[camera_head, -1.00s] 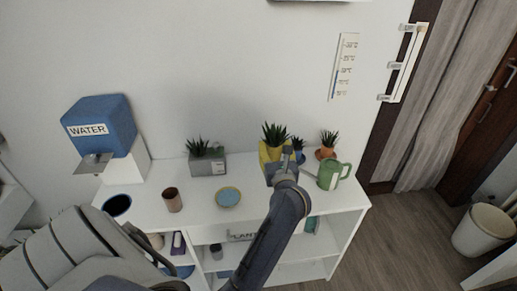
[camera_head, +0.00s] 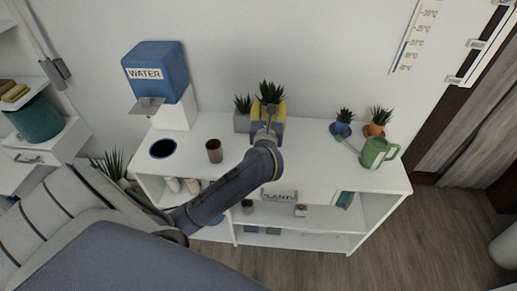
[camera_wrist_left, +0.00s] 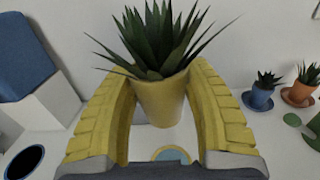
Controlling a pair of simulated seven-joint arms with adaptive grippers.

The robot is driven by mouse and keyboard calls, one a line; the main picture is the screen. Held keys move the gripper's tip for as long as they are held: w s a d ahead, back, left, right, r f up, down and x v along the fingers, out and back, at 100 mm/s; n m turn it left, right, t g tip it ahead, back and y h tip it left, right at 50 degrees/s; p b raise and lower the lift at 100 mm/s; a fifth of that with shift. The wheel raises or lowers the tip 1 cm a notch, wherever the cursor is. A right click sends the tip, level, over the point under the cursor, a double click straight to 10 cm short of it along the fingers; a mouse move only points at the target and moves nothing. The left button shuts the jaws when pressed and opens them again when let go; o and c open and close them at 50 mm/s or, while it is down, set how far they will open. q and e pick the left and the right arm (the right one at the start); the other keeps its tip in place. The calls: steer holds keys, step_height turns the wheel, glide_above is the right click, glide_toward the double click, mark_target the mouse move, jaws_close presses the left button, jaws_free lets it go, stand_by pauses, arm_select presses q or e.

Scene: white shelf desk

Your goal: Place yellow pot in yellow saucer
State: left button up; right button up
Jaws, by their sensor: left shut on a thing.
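The yellow pot (camera_wrist_left: 162,104) holds a spiky green plant, whose leaves also show in the head view (camera_head: 270,92). My left gripper (camera_head: 268,109) is shut on the pot, with one yellow-padded finger on each side in the left wrist view. The pot looks upright and is held above the white shelf top. The yellow saucer (camera_wrist_left: 172,153), with a yellow rim and blue inside, shows partly below the pot in the left wrist view. My arm hides the saucer in the head view. My right gripper is not in view.
A grey planter (camera_head: 242,121) stands just left of the held pot. A brown cup (camera_head: 214,151) and a blue water dispenser (camera_head: 157,72) are farther left. A blue pot (camera_head: 341,129), an orange pot (camera_head: 374,130) and a green watering can (camera_head: 376,153) stand at the right.

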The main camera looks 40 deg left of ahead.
arm_select(q)
step_height(320, 180, down, 20)
steer(key=shift+r, duration=0.1)
stand_by(0.6)
steer(key=o, duration=1.3)
steer(key=shift+s+d, duration=0.1)
steer(key=v, duration=1.1)
steer(key=shift+s+d, duration=0.2)
steer(key=shift+s, duration=0.1)
steer(key=shift+r, duration=0.1)
